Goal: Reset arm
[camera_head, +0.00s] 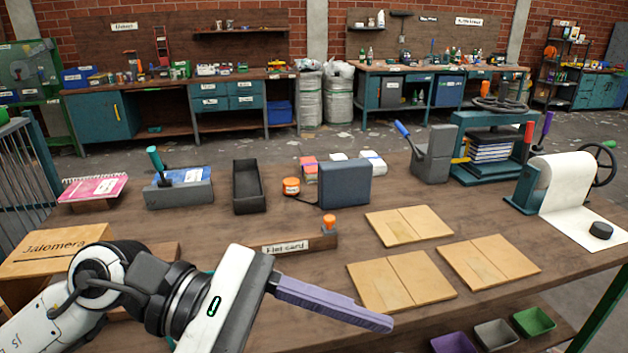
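My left arm (165,290) comes in from the lower left, with its white and black wrist above the near part of the wooden workbench (290,215). My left gripper (378,321) points right, its long purple-grey fingers seen nearly edge-on as one bar. I cannot tell whether they are apart or together. No object shows at the fingertips. My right gripper is not in view.
Wooden boards (408,226) lie right of centre, close beyond my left gripper. A labelled wooden block (290,246) and a wooden box (50,250) are near the arm. A press (490,150) and paper roll (560,180) stand right. Coloured bins (495,334) sit below.

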